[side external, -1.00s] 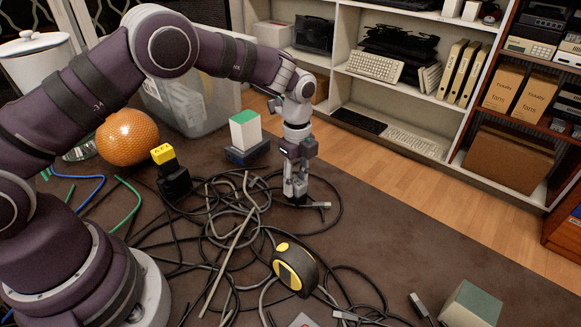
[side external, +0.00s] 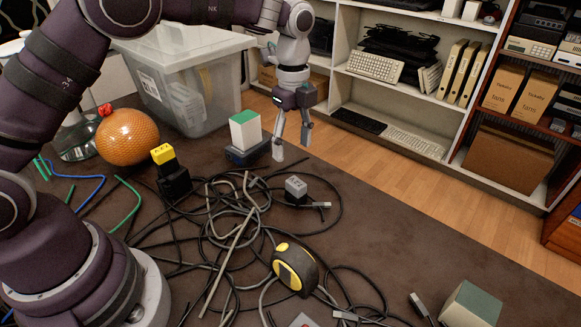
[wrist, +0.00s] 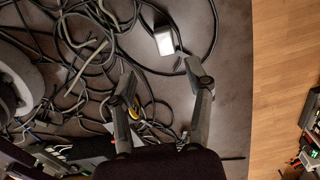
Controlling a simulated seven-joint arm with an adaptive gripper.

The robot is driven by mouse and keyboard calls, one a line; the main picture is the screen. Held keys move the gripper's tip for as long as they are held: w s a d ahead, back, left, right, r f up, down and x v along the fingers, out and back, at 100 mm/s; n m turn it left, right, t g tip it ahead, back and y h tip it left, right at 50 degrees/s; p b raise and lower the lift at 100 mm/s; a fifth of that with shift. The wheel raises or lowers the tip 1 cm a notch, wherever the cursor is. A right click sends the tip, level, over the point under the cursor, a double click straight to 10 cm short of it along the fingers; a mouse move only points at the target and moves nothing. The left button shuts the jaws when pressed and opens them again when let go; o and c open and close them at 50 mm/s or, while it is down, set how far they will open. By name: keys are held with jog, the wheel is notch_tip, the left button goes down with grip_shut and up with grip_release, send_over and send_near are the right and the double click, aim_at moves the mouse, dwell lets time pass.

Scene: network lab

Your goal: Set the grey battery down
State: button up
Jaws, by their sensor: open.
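The grey battery (side external: 296,188), a small block with a lighter grey top, stands on the dark brown surface at the right side of the cable tangle. It also shows in the wrist view (wrist: 165,42), ahead of the fingertips and apart from them. My gripper (side external: 292,145) is open and empty above and behind the battery. In the wrist view my gripper's two fingers (wrist: 160,75) are spread with nothing between them.
Black and grey cables (side external: 235,215) tangle around the battery. A green-topped white block on a dark base (side external: 245,132) stands close left of my gripper. A yellow-black tape measure (side external: 295,268) lies in front. The surface to the right is mostly clear.

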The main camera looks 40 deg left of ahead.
jog(key=s+a+r+n+t, duration=0.3)
jog(key=s+r+n+t, duration=0.1)
jog(key=s+r+n, duration=0.7)
jog(key=s+n, duration=0.1)
jog(key=n, duration=0.1)
jog(key=shift+a+n, duration=0.25)
jog(key=shift+n, duration=0.05)
jog(key=shift+o, duration=0.4)
jog(key=s+n, duration=0.1)
jog(key=s+f+n+t, duration=0.1)
jog(key=s+n, duration=0.1)
jog(key=s+a+n, duration=0.1)
jog(key=n, duration=0.1)
jog(key=shift+s+f+t, duration=0.3)
jog(key=o, duration=0.4)
jog(key=shift+s+f+n, duration=0.15)
jog(key=shift+n, duration=0.15)
jog(key=shift+c, duration=0.2)
